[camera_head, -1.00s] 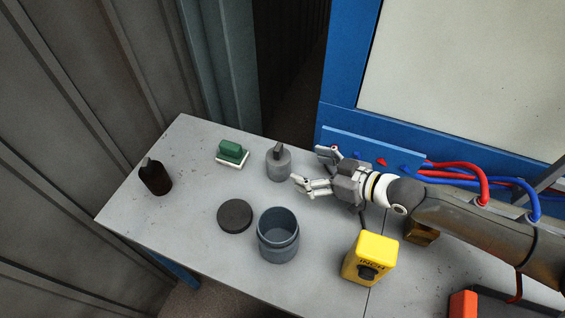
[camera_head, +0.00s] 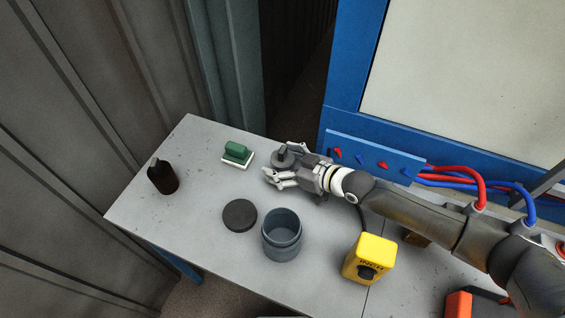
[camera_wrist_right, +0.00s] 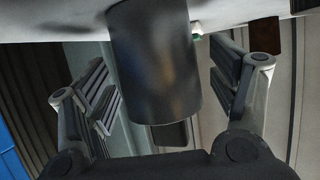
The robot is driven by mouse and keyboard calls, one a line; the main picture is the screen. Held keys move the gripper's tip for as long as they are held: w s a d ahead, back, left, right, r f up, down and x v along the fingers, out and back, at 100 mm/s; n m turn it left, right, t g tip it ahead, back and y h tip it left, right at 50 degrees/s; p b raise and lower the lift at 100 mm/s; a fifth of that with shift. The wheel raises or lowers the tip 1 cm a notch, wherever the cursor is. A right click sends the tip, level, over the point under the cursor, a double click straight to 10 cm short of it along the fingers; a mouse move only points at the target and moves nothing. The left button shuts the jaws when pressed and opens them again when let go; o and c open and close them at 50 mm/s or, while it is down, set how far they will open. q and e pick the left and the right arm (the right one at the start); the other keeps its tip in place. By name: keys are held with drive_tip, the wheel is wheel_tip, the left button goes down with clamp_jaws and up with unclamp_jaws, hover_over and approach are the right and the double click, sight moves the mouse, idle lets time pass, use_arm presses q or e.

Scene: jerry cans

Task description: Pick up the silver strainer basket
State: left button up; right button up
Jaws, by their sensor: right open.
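The silver strainer basket (camera_head: 281,155) is a grey metal cylinder with an upright grip on top, standing near the back edge of the table. My right gripper (camera_head: 279,162) is around it, with one finger on each side. In the right wrist view the smooth metal basket wall (camera_wrist_right: 153,62) fills the space between the spread fingers of my right gripper (camera_wrist_right: 160,80). Gaps show on both sides of the wall there, so the fingers are apart from it. The basket's lower part is hidden by the gripper in the head view. My left gripper is not in view.
On the grey table (camera_head: 190,215) are an open blue-grey pot (camera_head: 282,250), a dark round lid (camera_head: 240,215), a green-and-white block (camera_head: 237,152), a dark bottle (camera_head: 162,177) and a yellow button box (camera_head: 369,257). A blue panel with hoses (camera_head: 375,155) stands behind my right arm.

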drive_tip(key=c, duration=1.1)
drive_tip(key=shift+c, duration=0.3)
drive_tip(key=shift+r, duration=0.15)
